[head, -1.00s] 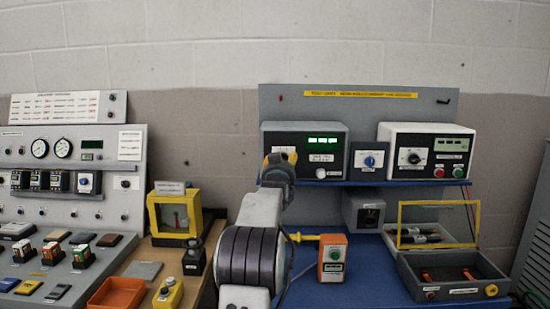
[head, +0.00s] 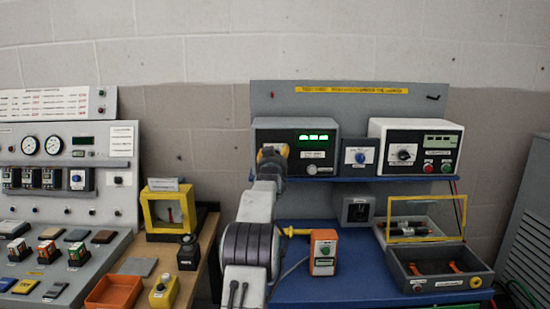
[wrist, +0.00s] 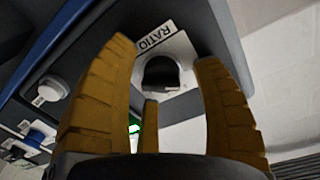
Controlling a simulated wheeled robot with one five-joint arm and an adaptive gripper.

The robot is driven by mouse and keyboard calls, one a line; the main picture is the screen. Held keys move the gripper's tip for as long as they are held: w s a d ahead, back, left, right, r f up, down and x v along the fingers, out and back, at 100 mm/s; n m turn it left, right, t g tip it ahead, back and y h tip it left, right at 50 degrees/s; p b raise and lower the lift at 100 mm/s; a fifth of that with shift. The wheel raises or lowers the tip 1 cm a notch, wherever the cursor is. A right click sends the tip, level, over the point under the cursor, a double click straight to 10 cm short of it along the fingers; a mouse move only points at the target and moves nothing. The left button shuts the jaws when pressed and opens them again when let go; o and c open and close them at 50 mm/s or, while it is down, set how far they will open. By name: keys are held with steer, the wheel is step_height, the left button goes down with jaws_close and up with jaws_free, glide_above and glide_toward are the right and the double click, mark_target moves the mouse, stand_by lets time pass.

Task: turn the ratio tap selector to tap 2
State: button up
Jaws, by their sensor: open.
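The ratio tap selector is a black knob (wrist: 160,74) on a white plate marked RATIO (wrist: 155,38) in the wrist view. Its pointer and tap numbers cannot be read. My gripper (wrist: 170,50) is open, with one yellow finger on each side of the knob in the picture. The gap in depth is unclear, and I see no contact. In the head view my gripper (head: 272,152) is before the left part of the dark-faced instrument (head: 333,150) with green digits, and it hides the selector there.
A white knob (wrist: 50,88) is left of my fingers in the wrist view. On the blue shelf (head: 385,179) are a blue-knob box (head: 361,152) and a white instrument (head: 410,128). Below are an orange box (head: 324,252) and an open grey case (head: 437,270).

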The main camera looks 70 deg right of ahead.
steer(key=shift+c, duration=0.4)
jaws_close()
steer(key=shift+m+b, duration=0.5)
steer(key=shift+m, duration=0.6)
steer(key=m, duration=0.5)
steer(key=shift+y, duration=0.3)
steer(key=shift+m, duration=0.4)
steer(key=shift+w, duration=0.1)
steer(key=shift+o, duration=0.4)
jaws_free()
